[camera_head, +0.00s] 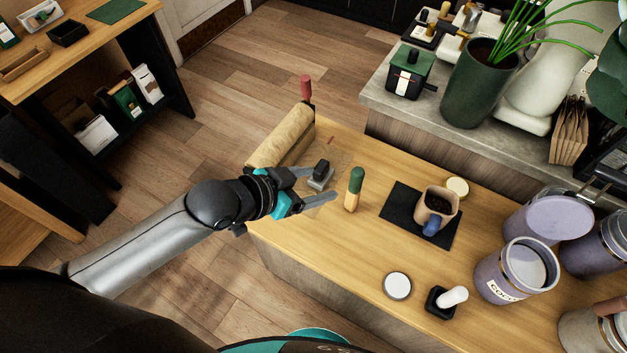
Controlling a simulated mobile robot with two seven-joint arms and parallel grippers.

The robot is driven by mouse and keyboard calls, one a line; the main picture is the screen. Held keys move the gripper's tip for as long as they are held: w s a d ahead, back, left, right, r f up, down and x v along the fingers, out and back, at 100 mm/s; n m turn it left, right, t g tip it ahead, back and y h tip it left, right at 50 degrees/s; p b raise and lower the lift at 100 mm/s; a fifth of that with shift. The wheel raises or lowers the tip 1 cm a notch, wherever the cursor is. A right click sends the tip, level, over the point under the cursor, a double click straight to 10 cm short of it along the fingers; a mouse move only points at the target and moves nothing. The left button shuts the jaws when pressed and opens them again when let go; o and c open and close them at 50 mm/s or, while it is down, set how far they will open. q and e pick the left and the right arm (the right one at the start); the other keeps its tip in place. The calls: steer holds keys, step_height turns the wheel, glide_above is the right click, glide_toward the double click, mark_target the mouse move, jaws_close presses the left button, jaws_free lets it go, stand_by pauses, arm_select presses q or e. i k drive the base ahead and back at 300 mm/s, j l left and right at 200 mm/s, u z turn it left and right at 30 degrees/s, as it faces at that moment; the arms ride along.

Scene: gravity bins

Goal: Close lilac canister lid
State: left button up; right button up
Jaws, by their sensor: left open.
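A lilac canister (500,285) with a partly visible label stands at the right of the wooden counter. Its round mouth faces up and shows a pale inside. A flat lilac disc (558,219), seemingly a lid, is just behind it; I cannot tell which canister it joins. Another lilac canister (596,250) stands at the right edge, partly cut off. My left gripper (325,185) is open and empty over the counter's left end, far left of the canisters. A small grey block with a black knob (320,176) shows by its fingers. My right gripper is not in view.
Between the gripper and canisters stand a green-topped wooden handle (354,189) and a mug (437,208) on a black mat (400,212). A white disc (397,285) and a tamper-like tool (446,299) lie near the front edge. A paper roll (281,137) is at the left end.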

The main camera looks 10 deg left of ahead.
mark_target(563, 217)
steer(key=z, duration=1.5)
steer(key=k+j, duration=0.4)
